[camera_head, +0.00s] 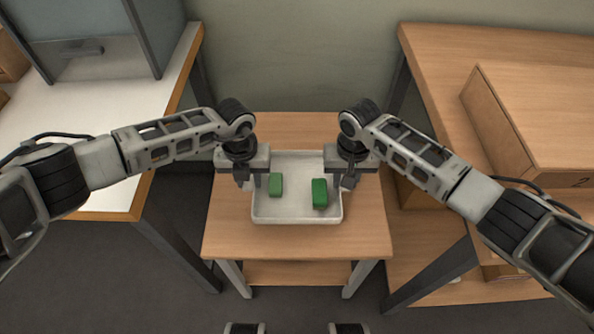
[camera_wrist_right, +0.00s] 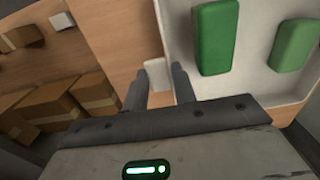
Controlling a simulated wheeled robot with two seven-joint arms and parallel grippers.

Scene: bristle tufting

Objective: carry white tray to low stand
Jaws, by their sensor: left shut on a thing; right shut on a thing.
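The white tray (camera_head: 297,165) is over the top of the low wooden stand (camera_head: 290,245), in the middle of the head view. I cannot tell whether it touches the stand. Two green blocks lie in the tray, one on the left (camera_head: 275,185) and one on the right (camera_head: 319,193). My left gripper (camera_head: 246,180) is shut on the tray's left side. My right gripper (camera_head: 346,181) is shut on its right side. In the right wrist view, a small white part of the tray (camera_wrist_right: 156,74) shows between the fingertips. The gripped edges are mostly hidden in the head view.
A white-topped table (camera_head: 90,135) with a grey cabinet (camera_head: 95,60) stands at the left. A wooden table (camera_head: 440,60) with a large box (camera_head: 540,110) stands at the right. Several cardboard boxes (camera_wrist_right: 50,105) show in the right wrist view. Bare stand top lies in front of the tray.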

